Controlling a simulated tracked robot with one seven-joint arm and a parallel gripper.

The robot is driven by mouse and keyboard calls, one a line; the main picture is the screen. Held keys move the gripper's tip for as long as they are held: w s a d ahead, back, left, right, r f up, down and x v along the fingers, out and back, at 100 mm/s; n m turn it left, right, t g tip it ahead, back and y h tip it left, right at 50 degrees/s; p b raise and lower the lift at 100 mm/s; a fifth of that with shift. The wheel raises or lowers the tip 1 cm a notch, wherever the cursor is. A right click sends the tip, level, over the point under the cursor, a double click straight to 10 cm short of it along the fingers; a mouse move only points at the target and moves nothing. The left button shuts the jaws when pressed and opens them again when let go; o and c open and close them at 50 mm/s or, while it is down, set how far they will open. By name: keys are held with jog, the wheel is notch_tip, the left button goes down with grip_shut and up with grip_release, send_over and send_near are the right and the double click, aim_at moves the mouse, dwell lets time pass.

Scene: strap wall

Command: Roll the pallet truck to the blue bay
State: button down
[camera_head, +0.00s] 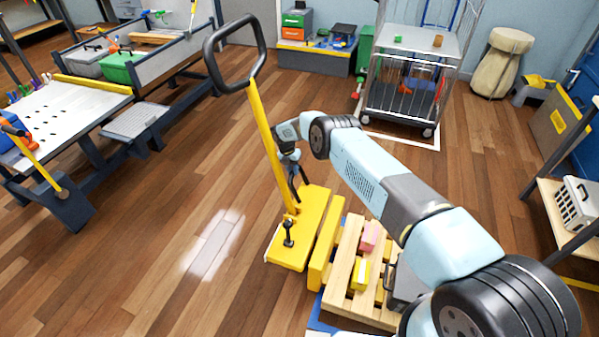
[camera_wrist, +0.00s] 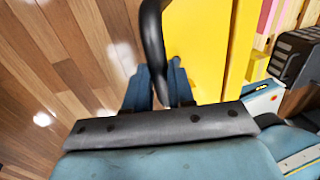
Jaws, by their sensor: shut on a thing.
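The yellow pallet truck (camera_head: 290,255) stands in the middle of the floor, with a tall yellow tiller (camera_head: 268,140) ending in a black loop (camera_head: 212,62). My gripper (camera_head: 291,160) is low beside the tiller. In the wrist view my gripper (camera_wrist: 157,88) is shut on a dark curved bar (camera_wrist: 152,38), which looks like a grab handle of the truck. The truck's yellow body (camera_wrist: 205,45) lies just beyond it. A wooden pallet (camera_head: 345,275) with a pink and a yellow block sits right of the truck. Blue floor marking (camera_head: 322,318) shows partly beneath the pallet's near end; most is hidden.
A wire cage trolley (camera_head: 410,90) stands on a white-outlined floor area at the back. A workbench (camera_head: 75,115) lines the left side. A shelf (camera_head: 560,210) stands at the right. The floor left of the truck is clear.

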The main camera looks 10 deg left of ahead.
jog(key=shift+w+a+r, duration=0.1)
jog(key=shift+a+r, duration=0.05)
jog(key=shift+a, duration=0.3)
jog(key=c, duration=1.3)
grip_release()
jog(key=shift+a, duration=0.1)
jog(key=o, duration=0.3)
jog(key=shift+o, duration=0.2)
notch_tip(320, 180, up, 13)
jog(key=a, duration=0.2)
jog(key=shift+w+a, duration=0.15)
jog(key=shift+w, duration=0.1)
jog(key=shift+r, duration=0.1)
